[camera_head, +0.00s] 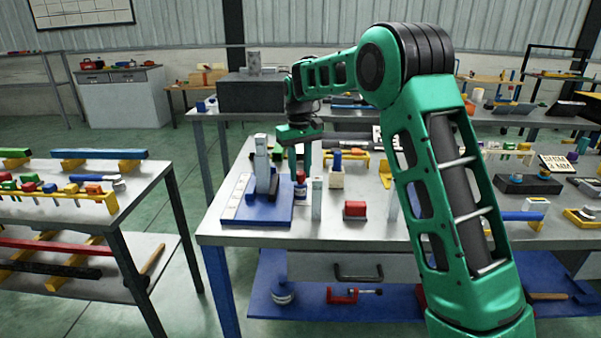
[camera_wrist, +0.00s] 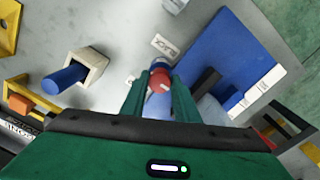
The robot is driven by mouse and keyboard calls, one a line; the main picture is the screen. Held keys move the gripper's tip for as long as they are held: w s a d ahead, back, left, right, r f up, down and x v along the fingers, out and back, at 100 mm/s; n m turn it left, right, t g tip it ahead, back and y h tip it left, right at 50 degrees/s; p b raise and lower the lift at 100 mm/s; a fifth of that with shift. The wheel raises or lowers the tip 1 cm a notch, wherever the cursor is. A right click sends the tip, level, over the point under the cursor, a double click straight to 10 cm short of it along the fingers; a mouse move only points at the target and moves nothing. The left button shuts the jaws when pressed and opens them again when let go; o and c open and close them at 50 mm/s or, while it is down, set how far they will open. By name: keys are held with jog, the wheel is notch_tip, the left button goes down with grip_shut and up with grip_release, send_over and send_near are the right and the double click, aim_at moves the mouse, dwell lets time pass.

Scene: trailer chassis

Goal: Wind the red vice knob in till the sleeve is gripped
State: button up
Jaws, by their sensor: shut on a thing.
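My gripper (camera_head: 299,158) points down over the left part of the grey workbench, beside a blue base plate with an upright grey block (camera_head: 262,165). In the wrist view its green fingers (camera_wrist: 160,92) are shut around a red round knob (camera_wrist: 159,77), with a blue part close by it between the fingers. In the head view the red knob (camera_head: 300,177) shows just below the fingertips, above a dark blue part. The blue plate (camera_wrist: 225,55) lies to the right of the fingers in the wrist view. I cannot make out the sleeve or whether anything grips it.
A pale block with a blue cylinder (camera_head: 337,172) stands right of my gripper; it also shows in the wrist view (camera_wrist: 92,65). A small grey post (camera_head: 317,198) and a red block (camera_head: 355,210) stand nearer the bench's front edge. A side table (camera_head: 90,210) is at left.

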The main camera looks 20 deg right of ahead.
aim_at(300, 172)
jog(key=m, duration=0.6)
jog(key=shift+w+r+m, duration=0.1)
jog(key=shift+w+m, duration=0.1)
jog(key=shift+m, duration=0.1)
jog(key=m, duration=0.4)
jog(key=shift+d+m, duration=0.1)
jog(key=shift+m, duration=0.6)
jog(key=o, duration=1.1)
notch_tip(300, 172, up, 11)
jog(key=shift+w+f, duration=0.1)
jog(key=shift+f, duration=0.1)
